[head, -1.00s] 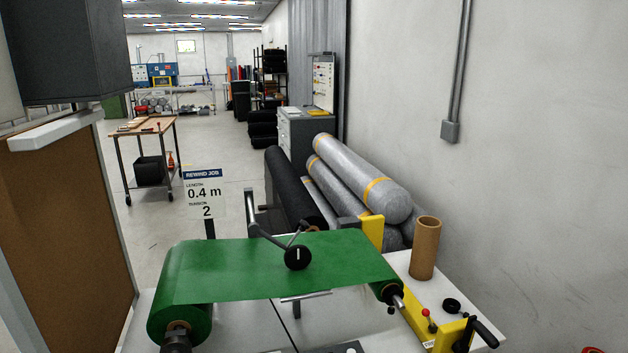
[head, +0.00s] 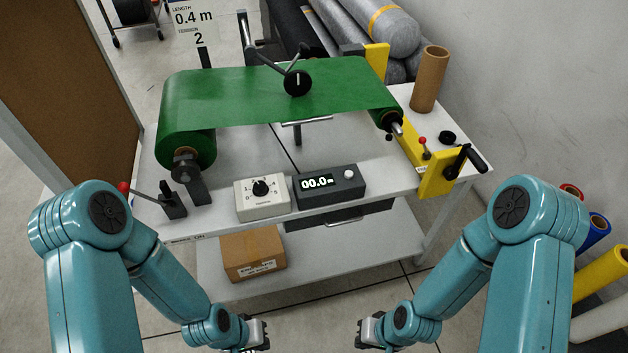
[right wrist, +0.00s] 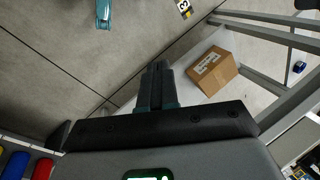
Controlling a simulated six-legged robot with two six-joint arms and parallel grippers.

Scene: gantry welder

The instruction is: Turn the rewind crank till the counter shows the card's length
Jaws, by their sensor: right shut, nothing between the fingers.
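The rewind crank (head: 465,161) has a black handle and sits on the yellow bracket (head: 436,178) at the table's right end. The counter (head: 331,183) is a dark box reading 00.0 m. The job card (head: 194,25) at the back left reads length 0.4 m, tension 2. Green material (head: 270,92) runs from the large left roll (head: 186,145) to a thin core at the right. My left gripper (head: 262,334) is low in front of the table; its jaw state is unclear. My right gripper (head: 364,332) is shut and empty, also low; its closed fingers show in the right wrist view (right wrist: 157,85).
A white tension dial box (head: 262,197) stands beside the counter. A red-knobbed lever (head: 150,195) is at the table's front left. A cardboard tube (head: 429,80) stands at the back right. A cardboard box (head: 252,253) sits on the lower shelf (head: 340,262). Coloured rolls (head: 600,270) lie at right.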

